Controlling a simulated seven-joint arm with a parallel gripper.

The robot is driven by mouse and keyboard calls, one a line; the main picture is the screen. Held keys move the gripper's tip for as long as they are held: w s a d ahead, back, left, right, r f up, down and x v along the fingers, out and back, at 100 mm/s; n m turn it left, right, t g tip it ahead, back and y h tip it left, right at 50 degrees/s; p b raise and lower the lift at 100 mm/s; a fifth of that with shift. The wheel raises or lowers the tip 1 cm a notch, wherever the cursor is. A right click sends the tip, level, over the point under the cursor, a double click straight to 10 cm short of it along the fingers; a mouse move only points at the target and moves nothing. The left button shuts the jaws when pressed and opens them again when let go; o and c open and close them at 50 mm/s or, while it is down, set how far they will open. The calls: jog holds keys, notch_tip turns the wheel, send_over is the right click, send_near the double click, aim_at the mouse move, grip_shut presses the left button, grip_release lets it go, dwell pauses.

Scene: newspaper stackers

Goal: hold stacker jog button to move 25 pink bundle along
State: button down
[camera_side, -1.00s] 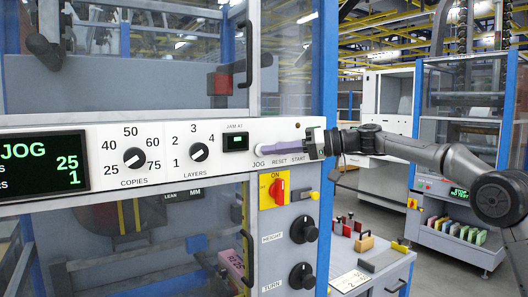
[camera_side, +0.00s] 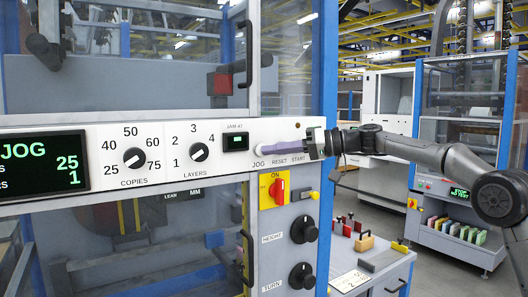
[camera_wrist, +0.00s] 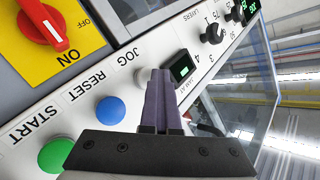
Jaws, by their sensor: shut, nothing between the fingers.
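The stacker's white control panel (camera_side: 330,133) carries the JOG, RESET and START labels. My gripper (camera_side: 262,149) is shut and empty, its purple fingers reaching left along the panel with the tips at the JOG button. In the wrist view the pale JOG button (camera_wrist: 141,76) is partly hidden behind the fingertips (camera_wrist: 161,74), which appear to touch it. The display (camera_side: 42,163) reads JOG, 25 and 1 in green. No pink bundle shows in either view now.
Beside JOG are a blue RESET button (camera_wrist: 110,110) and a green START button (camera_wrist: 56,155). Below is a red rotary switch (camera_side: 277,190) on a yellow plate, with HEIGHT and TURN knobs under it. A bench (camera_side: 375,275) stands right of the stacker.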

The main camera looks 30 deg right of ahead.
jog(key=shift+s, duration=0.75)
jog(key=shift+s, duration=2.55)
